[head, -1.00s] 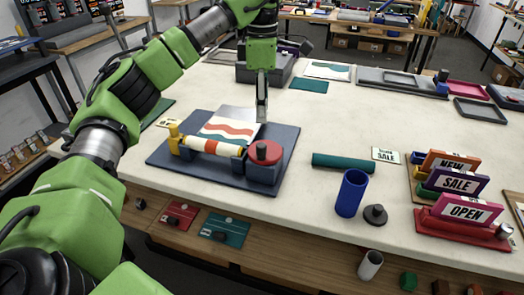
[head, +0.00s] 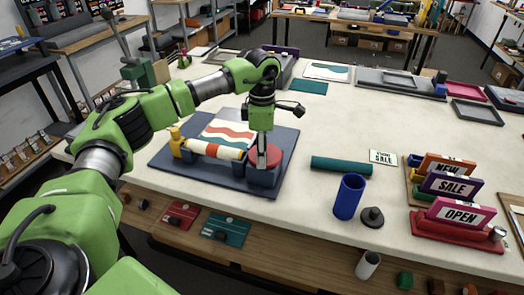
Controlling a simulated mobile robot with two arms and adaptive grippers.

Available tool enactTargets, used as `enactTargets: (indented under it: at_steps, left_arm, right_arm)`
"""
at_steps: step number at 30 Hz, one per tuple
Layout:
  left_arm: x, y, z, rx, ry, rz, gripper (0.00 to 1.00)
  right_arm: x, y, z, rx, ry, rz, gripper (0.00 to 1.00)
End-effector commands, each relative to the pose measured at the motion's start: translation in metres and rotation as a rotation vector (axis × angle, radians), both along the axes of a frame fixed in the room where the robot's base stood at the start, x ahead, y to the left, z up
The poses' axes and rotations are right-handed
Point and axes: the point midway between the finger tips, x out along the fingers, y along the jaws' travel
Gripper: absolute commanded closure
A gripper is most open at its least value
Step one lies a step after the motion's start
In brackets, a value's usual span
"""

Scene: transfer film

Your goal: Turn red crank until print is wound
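The red crank (head: 272,158) is a round red disc on a dark blue block at the right end of a roller (head: 214,149). The roller carries a print (head: 228,132) with wavy red and teal stripes, part of it lying flat behind. All sit on a dark blue base board (head: 170,160). My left gripper (head: 262,156) points down at the crank, its fingers over the disc's middle and hiding the knob. Whether the fingers are closed on the knob cannot be told. My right gripper is not in view.
A teal roll (head: 342,164), a SALE card (head: 383,157), a blue cup (head: 348,197) and a black weight (head: 372,217) lie right of the board. A sign rack with NEW, SALE and OPEN signs (head: 459,211) stands at the far right.

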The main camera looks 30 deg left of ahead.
Motion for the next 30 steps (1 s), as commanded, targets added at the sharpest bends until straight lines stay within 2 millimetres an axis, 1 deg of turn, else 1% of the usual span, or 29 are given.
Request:
enactTargets:
  at_steps: [4, 5, 6, 9, 20, 26, 30]
  left_arm:
    - [0.0, 0.0001, -0.0001, 0.0, 0.0, 0.0, 0.63]
    - [0.0, 0.0001, 0.0, 0.0, 0.0, 0.0, 0.66]
    - [0.0, 0.0001, 0.0, 0.0, 0.0, 0.0, 0.76]
    - [0.0001, 0.0, 0.0002, 0.0, 0.0, 0.0, 1.0]
    - [0.0006, -0.0011, 0.0003, -0.001, 0.0, 0.029, 1.0]
    - [0.0022, -0.0047, 0.0002, 0.0, -0.001, 0.125, 1.0]
    - [0.004, -0.0083, 0.0, 0.001, -0.001, 0.234, 1.0]
  right_arm:
    - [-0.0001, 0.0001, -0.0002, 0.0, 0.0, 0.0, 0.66]
    - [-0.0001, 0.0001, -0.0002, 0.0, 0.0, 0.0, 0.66]
    - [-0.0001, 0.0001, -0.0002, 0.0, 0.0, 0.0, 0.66]
    - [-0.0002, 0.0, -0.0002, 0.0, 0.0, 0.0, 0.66]
    - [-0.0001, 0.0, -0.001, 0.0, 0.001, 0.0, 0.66]
    - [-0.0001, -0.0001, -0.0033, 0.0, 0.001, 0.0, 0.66]
    - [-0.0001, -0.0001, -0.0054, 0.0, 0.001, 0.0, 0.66]
